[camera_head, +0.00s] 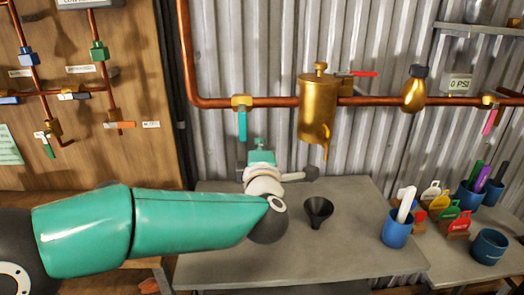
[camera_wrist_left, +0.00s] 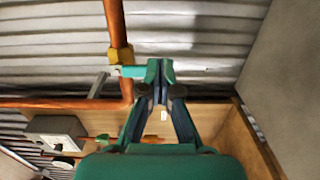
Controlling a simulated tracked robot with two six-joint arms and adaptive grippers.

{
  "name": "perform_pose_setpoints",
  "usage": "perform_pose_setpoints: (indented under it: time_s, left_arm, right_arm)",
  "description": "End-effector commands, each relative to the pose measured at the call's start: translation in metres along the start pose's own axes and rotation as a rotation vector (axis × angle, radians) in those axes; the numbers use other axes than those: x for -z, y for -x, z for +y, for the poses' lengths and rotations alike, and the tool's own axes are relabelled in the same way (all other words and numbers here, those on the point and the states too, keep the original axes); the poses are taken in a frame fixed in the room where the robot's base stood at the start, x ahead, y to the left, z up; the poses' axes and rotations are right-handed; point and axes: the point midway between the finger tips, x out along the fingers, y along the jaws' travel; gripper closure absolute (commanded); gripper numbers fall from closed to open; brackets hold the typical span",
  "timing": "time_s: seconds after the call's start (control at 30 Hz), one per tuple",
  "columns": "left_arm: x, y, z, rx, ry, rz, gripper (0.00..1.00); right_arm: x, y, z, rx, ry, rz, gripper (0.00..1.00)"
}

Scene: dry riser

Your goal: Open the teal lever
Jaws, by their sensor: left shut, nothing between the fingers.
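The teal lever (camera_head: 242,126) hangs straight down from a brass valve (camera_head: 241,101) on the horizontal copper pipe. In the left wrist view the teal lever (camera_wrist_left: 131,71) points from the brass valve (camera_wrist_left: 121,55) toward the fingertips. My left gripper (camera_head: 259,146) is just below and slightly right of the lever's lower end in the head view. In the left wrist view my left gripper (camera_wrist_left: 160,70) is shut and empty, its tips beside the lever's end. I cannot tell whether they touch. My right gripper is in neither view.
A brass vessel (camera_head: 318,108) hangs on the pipe right of the lever. A pink lever (camera_head: 490,122) hangs further right. The grey table (camera_head: 340,245) below carries a black funnel (camera_head: 318,211) and a blue cup (camera_head: 396,233). A wooden panel (camera_head: 150,60) with pipes stands at left.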

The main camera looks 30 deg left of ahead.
Motion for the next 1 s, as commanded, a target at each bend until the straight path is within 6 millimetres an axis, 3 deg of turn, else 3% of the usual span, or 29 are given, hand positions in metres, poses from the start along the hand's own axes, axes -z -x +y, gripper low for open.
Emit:
perform_pose_setpoints:
  time_s: [0.27, 0.67, 1.0]
  left_arm:
    - [0.016, -0.011, 0.007, -0.007, 0.024, 0.035, 1.0]
    - [0.021, -0.05, 0.006, -0.006, 0.021, 0.04, 1.0]
    - [0.056, -0.048, -0.001, -0.006, 0.022, 0.041, 1.0]
  right_arm:
    - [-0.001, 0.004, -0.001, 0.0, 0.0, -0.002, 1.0]
    - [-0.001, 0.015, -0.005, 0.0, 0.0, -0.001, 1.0]
    - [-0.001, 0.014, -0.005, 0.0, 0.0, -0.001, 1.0]
